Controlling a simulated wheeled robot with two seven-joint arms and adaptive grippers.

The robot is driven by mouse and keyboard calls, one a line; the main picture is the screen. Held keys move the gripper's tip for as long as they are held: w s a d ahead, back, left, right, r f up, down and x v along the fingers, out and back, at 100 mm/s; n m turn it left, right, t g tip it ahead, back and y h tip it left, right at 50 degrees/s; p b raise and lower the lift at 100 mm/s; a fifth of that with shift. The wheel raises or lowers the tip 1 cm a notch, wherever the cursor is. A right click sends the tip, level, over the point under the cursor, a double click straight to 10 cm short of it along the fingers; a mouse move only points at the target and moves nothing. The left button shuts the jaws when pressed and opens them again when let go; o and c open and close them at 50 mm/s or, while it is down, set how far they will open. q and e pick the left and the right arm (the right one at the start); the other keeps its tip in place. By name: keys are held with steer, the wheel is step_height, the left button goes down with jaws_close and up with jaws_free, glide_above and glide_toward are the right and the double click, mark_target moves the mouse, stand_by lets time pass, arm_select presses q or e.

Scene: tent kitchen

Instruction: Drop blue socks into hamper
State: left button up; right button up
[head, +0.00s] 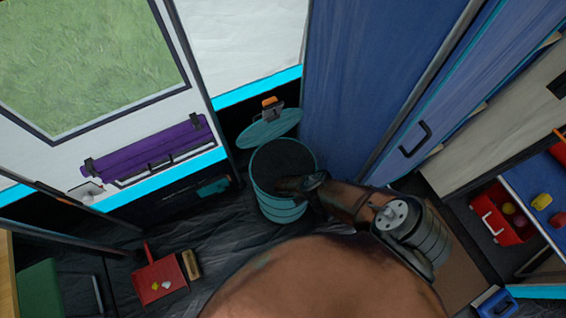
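A round teal bin (282,208) with a dark inside stands on the floor at the middle of the head view; it is the only hamper-like container in view. Its teal lid (270,130) is tipped open at the back. My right gripper (290,185) is at the bin's right rim, pointing left over the opening. It is dark and small against the dark inside, so I cannot tell whether its fingers are open or shut. No blue socks can be made out. My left gripper is out of view.
A blue cabinet (345,90) with a handle stands right behind the bin. A red dustpan (160,281) and a brush (191,265) lie on the dark floor at lower left. A purple roll (150,148) hangs on the left wall. A red crate (503,215) sits at far right.

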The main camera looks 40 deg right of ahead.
steer(key=shift+f, duration=0.1)
steer(key=o, duration=0.6)
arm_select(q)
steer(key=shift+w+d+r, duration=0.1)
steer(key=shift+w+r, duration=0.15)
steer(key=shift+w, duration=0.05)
arm_select(e)
steer(key=o, duration=0.4)
